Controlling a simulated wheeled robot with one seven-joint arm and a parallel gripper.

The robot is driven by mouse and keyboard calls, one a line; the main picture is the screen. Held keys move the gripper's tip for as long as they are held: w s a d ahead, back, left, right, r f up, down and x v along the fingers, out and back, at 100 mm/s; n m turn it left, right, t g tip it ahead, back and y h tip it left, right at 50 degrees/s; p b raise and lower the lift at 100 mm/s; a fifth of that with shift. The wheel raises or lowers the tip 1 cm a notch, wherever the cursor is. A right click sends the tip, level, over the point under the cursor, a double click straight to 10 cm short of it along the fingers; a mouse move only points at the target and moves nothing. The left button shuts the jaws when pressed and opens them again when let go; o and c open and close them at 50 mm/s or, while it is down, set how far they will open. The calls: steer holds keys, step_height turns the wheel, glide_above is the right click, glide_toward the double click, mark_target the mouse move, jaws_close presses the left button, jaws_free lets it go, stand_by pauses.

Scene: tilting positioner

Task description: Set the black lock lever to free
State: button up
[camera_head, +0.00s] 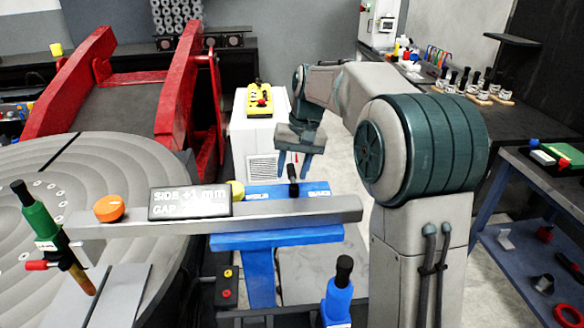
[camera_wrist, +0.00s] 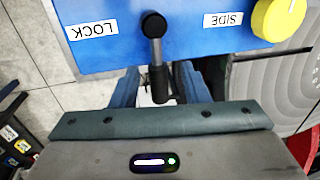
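The black lock lever (camera_head: 293,180) stands on the blue panel (camera_head: 312,187) behind the grey beam in the head view. In the wrist view the lever (camera_wrist: 155,45) has a round black top and a dark handle reaching down the picture, off the panel's edge. A white LOCK label (camera_wrist: 92,31) lies left of it and a SIDE label (camera_wrist: 222,20) right of it; I see no FREE label. My gripper (camera_head: 294,160) has two blue fingers apart. In the wrist view the gripper (camera_wrist: 158,88) has its fingers on either side of the handle's end; contact is not visible.
A yellow knob (camera_wrist: 279,18) sits beside the SIDE label. The grey beam (camera_head: 300,211) crosses in front of the panel, carrying a sign (camera_head: 190,203) and an orange knob (camera_head: 109,208). A white cabinet (camera_head: 258,135) stands behind; a round grey table (camera_head: 50,180) is at left.

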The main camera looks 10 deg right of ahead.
steer(key=shift+d+r, duration=0.1)
step_height(320, 180, up, 13)
steer(key=d, duration=0.2)
steer(key=shift+d+r, duration=0.15)
steer(key=shift+d, duration=0.15)
stand_by(0.4)
